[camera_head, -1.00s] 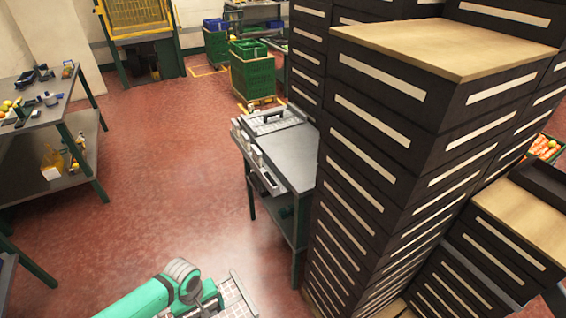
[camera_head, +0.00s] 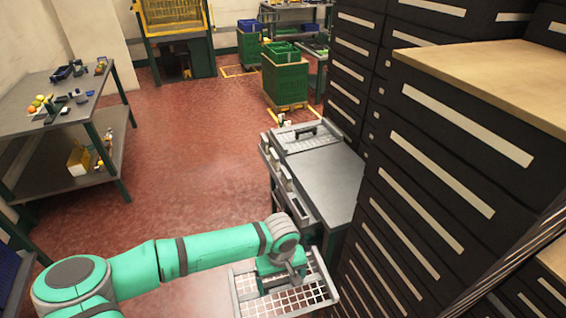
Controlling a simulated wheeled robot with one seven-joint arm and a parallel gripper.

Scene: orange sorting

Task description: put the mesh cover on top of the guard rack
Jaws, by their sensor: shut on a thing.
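The mesh cover (camera_head: 311,296), a pale grid panel in a grey frame, hangs from my gripper (camera_head: 284,277) at the bottom centre of the head view. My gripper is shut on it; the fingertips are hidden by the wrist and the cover. The cover is over the floor, just in front of the grey workbench. I cannot tell for sure which thing is the guard rack; a yellow mesh-fronted frame on green posts (camera_head: 176,18) stands far off at the back left.
The grey workbench (camera_head: 325,178) carries a panel with a black handle (camera_head: 302,133). Tall dark drawer cabinets (camera_head: 420,190) close off the right. A cluttered table (camera_head: 85,95) stands left, green crates (camera_head: 285,80) behind. The red floor between is open.

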